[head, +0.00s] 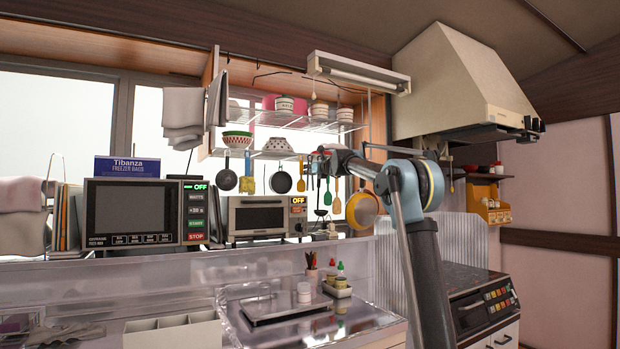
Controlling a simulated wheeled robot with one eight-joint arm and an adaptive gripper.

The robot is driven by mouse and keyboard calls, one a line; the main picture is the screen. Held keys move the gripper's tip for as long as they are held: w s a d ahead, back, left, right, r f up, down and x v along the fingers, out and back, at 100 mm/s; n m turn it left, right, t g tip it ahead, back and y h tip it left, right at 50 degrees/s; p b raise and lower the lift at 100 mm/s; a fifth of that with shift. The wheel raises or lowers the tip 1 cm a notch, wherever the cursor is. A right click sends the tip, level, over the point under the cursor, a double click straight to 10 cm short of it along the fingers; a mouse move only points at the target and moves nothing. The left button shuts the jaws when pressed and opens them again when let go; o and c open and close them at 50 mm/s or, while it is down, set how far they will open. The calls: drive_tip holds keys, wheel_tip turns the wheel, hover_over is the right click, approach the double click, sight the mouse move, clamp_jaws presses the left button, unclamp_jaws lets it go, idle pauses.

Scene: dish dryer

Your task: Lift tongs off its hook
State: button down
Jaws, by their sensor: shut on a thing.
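My gripper (320,158) is at the row of utensils hanging under the wire shelf, reached from the right by my arm. It is small and partly hidden by its own links, but it is shut on a slim hanging utensil, which I take to be the tongs (327,191). The tongs hang down below the fingers, close beside a dark ladle (320,196) and an orange spatula (336,196). The tongs' upper end and hook are hidden behind my gripper, so I cannot tell whether they touch.
Bowls stand on the wire shelf (300,155) above. A toaster oven (257,217) and a microwave (133,212) stand below and left.

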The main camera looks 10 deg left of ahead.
drive_tip(key=r+v, duration=0.1)
drive_tip(key=v, duration=1.7)
drive_tip(key=shift+r, duration=0.2)
